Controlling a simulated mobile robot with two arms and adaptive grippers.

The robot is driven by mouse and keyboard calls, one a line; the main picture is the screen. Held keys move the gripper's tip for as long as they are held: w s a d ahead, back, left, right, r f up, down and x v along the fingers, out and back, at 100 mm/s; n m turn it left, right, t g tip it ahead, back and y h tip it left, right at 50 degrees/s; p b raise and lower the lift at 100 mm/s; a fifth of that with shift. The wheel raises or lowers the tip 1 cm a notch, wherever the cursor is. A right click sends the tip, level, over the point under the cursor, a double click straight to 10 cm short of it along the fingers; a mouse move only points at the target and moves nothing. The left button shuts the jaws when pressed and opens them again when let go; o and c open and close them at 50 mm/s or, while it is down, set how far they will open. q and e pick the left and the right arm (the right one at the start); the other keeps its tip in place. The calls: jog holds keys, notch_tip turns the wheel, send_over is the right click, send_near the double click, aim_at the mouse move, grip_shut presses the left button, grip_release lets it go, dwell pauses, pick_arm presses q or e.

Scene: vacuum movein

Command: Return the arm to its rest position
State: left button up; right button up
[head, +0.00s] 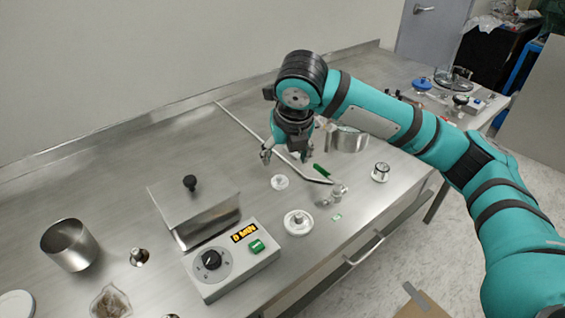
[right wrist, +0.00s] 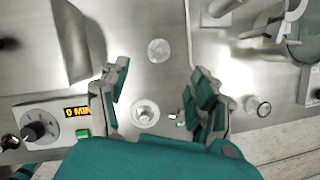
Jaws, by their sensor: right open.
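My right arm, teal with black bands, reaches in from the right in the head view and bends down at the wrist. My right gripper (head: 285,157) hangs over the steel bench (head: 360,205), fingers pointing down. In the right wrist view the gripper (right wrist: 160,82) shows two teal-padded fingers spread wide apart with nothing between them. Bench surface, a small white disc (right wrist: 158,50) and a round white-based fitting (right wrist: 146,112) show below and between the fingers. My left gripper is in neither view.
A control box (head: 232,262) with a dial and green switch stands front left, beside a metal box with a black-knobbed lid (head: 195,205). A metal cup (head: 70,245) is at left, another (head: 347,138) behind the gripper. A thin rod (head: 250,130) crosses the bench.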

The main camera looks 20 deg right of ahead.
jog(key=shift+v, duration=0.8)
